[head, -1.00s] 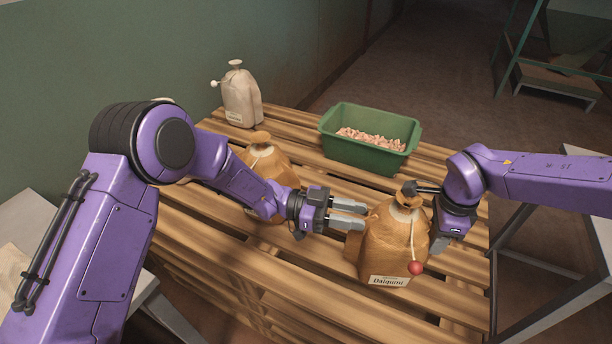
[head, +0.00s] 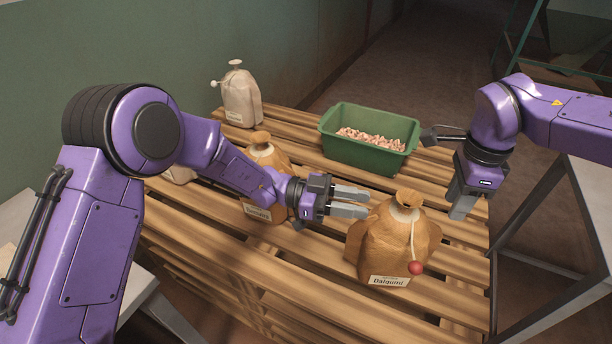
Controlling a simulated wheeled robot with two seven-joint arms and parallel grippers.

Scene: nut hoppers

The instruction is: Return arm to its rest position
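My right gripper (head: 462,208) hangs pointing down at the right edge of the slatted table, apart from the front brown sack (head: 385,245). Its fingers overlap in this view, so I cannot tell whether they are open or shut. No object shows in it. My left gripper (head: 352,201) reaches in from the left, its two fingers apart with a gap between them and nothing held. Its fingertips are just left of the front brown sack's neck. That sack stands upright, with a label and a red ball on a cord.
A green bin (head: 368,158) of pinkish nuts stands at the back of the slatted table (head: 215,237). A pale sack (head: 240,97) stands at the back left. Another brown sack (head: 264,153) is partly hidden behind my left arm. A grey metal frame stands at right.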

